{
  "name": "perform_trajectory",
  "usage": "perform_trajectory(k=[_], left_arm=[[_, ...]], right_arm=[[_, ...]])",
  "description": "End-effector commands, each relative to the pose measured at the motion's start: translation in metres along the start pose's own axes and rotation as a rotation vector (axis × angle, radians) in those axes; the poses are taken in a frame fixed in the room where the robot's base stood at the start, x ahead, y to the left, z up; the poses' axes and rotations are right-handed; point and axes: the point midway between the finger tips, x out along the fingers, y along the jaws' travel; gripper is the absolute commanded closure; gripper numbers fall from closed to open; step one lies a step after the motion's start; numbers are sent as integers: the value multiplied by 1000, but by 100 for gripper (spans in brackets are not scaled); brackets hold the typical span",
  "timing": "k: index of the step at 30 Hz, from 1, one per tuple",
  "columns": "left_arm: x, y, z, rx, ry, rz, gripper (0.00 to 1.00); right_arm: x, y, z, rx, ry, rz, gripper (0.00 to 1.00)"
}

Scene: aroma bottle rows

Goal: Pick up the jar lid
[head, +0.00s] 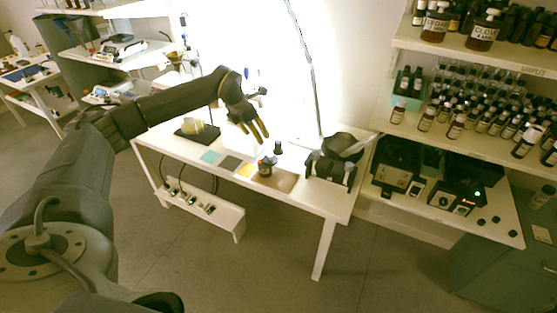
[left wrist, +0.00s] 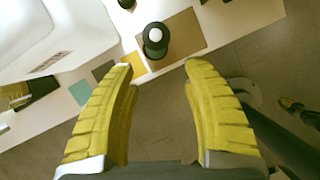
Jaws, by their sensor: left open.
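A small dark jar with a dark lid (head: 266,167) stands on the brown mat (head: 285,183) on the white table. In the left wrist view the jar's round dark lid (left wrist: 155,35), with a pale centre, shows from above, just beyond the fingertips. My left gripper (head: 262,136) is open and empty, above the table behind the jar in the head view; in the left wrist view its yellow ribbed fingers (left wrist: 160,70) are spread wide with nothing between them. A separate small black piece (head: 278,148) stands behind the jar; I cannot tell whether it is a loose lid. My right gripper is out of view.
Teal (head: 210,156), dark and yellow squares lie left of the jar. A black device (head: 333,168) stands on its right. A white box (left wrist: 50,35) fills the upper left of the left wrist view. Bottle shelves (head: 470,135) stand at right.

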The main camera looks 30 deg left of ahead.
Motion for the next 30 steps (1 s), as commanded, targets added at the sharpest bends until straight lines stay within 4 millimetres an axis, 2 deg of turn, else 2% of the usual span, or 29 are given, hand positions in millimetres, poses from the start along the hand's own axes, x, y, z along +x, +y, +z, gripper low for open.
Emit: perform_trajectory(k=[2,5,21,25,30], left_arm=[[-4,4,1,4,0,16,51],[2,6,1,4,1,22,51],[94,7,1,3,0,21,51],[106,8,2,3,-1,20,51],[113,8,2,4,-2,21,51]], right_arm=[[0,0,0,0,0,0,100],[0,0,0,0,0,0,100],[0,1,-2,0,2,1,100],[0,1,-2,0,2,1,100],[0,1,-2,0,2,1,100]])
